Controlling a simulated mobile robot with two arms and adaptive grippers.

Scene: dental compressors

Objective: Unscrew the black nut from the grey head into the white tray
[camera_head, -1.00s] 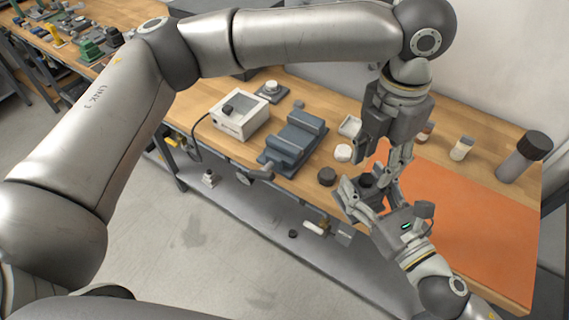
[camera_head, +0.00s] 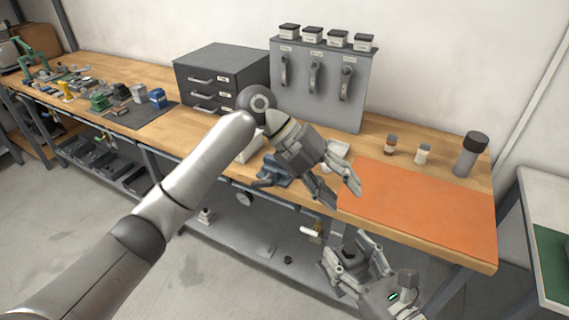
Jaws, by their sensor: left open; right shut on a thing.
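My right gripper (camera_head: 350,258) is shut on the grey head (camera_head: 349,254), in front of the bench's front edge. The head's upper side looks dark; I cannot tell whether the black nut is on it. My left gripper (camera_head: 338,188) is open, above the bench near the left edge of the orange mat, apart from my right gripper. I see nothing clear between its fingers. The white tray (camera_head: 340,149) is just behind my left gripper, which partly covers it. The tray's inside is mostly hidden, so I cannot tell what lies in it.
The orange mat (camera_head: 420,203) is bare. A blue-grey vise-like fixture (camera_head: 277,172) is partly hidden by my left arm. A drawer cabinet (camera_head: 222,75) and an upright tool panel (camera_head: 318,80) stand at the back.

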